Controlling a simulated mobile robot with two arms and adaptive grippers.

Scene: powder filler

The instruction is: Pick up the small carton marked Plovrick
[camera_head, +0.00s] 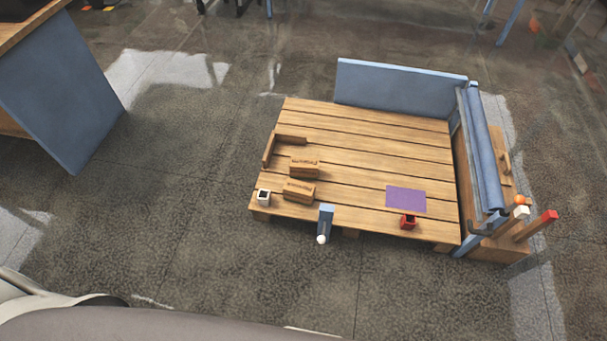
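Two small brown cartons lie on a low slatted wooden platform (365,135). One carton (304,167) is farther back, and the other carton (299,191) is just in front of it, nearer the platform's front left edge. Both carry dark lettering on top, too small to read, so I cannot tell which one is marked Plovrick. Neither gripper is in view, and nothing is seen touching the cartons.
An L-shaped wooden rail (291,138) stands behind the cartons. A white open box (263,197), a blue post with a white ball (324,224), a red box (408,222) and a purple mat (406,199) are near the front. Blue panels (400,85) border the back and right.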

